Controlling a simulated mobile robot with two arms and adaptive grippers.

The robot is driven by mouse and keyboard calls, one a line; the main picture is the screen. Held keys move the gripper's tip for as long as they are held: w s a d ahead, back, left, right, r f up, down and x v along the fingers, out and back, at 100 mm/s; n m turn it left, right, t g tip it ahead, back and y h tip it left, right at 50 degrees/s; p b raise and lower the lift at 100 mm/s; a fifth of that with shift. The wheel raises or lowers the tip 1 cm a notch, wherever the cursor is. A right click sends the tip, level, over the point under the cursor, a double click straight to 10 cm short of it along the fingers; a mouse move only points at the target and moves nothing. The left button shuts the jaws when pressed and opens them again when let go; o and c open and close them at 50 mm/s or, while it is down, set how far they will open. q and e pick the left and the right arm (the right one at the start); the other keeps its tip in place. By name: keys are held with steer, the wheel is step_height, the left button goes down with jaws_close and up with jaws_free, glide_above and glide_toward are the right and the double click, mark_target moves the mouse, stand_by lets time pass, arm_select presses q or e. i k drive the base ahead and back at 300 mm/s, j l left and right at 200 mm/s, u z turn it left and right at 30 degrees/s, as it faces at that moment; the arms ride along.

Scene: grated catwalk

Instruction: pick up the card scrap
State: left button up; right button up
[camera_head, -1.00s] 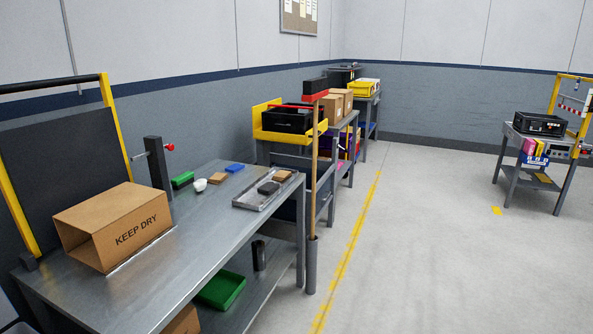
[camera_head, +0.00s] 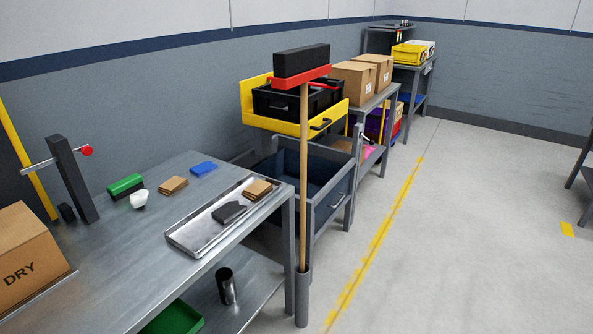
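Two small brown card pieces are in view, and I cannot tell which one the task means. One brown card piece (camera_head: 173,185) lies on the bare grey metal table (camera_head: 150,245), between a green block and a blue block. The other brown card piece (camera_head: 258,190) lies in the shallow metal tray (camera_head: 187,240) at the table's right end, beside a dark grey piece (camera_head: 229,212). Both look like small stacks or folded scraps. Neither of my grippers shows in the head view.
A green-and-black block (camera_head: 126,186), a white lump (camera_head: 139,200) and a blue block (camera_head: 204,169) are on the table. A cardboard box (camera_head: 25,260) stands at left. A broom (camera_head: 304,180) stands upright at the table's right corner. Open floor (camera_head: 470,250) lies right.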

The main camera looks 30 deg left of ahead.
mark_target(258, 188)
steer(key=i+l+u, duration=0.1)
steer(key=i+u, duration=0.3)
steer(key=i, duration=0.2)
steer(key=i+l+u, duration=0.25)
steer(key=i+u, duration=0.15)
steer(key=i, duration=0.15)
